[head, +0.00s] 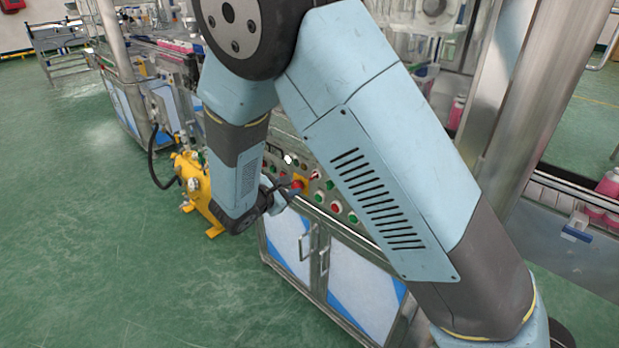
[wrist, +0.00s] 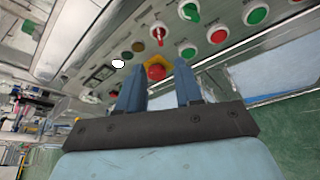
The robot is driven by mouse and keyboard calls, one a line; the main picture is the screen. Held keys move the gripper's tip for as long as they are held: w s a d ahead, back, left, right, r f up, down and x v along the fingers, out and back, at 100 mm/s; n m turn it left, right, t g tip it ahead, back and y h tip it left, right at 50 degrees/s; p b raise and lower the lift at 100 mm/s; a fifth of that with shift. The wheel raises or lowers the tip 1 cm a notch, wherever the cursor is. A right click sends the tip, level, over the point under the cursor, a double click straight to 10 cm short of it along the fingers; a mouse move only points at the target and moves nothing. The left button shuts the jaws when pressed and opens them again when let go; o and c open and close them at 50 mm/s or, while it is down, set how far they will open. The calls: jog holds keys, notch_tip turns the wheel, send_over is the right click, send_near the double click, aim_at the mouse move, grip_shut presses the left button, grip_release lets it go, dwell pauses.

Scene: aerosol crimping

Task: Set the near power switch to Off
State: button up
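The control panel (head: 336,207) on the front of the machine carries knobs and buttons. In the wrist view a red rotary switch (wrist: 158,33) and a green rotary switch (wrist: 188,11) show on it; the red one also shows in the head view (head: 315,174). I cannot read labels or tell which is the near power switch, or its setting. My gripper (wrist: 160,76) is open, its two blue fingers apart. A red mushroom button (wrist: 156,72) on a yellow plate shows between the fingertips, with no clear contact. In the head view my arm covers part of the panel.
Green and red push buttons (wrist: 218,36) line the panel beside the switches. Below are cabinet doors (head: 365,290) with handles. A yellow pump-like unit (head: 197,190) stands left of my gripper. A metal post (head: 520,100) rises at right. Green floor (head: 100,250) is clear at left.

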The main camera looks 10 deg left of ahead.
aim_at(311, 178)
jog(key=x, duration=1.1)
jog(key=shift+d+f, duration=0.1)
grip_shut()
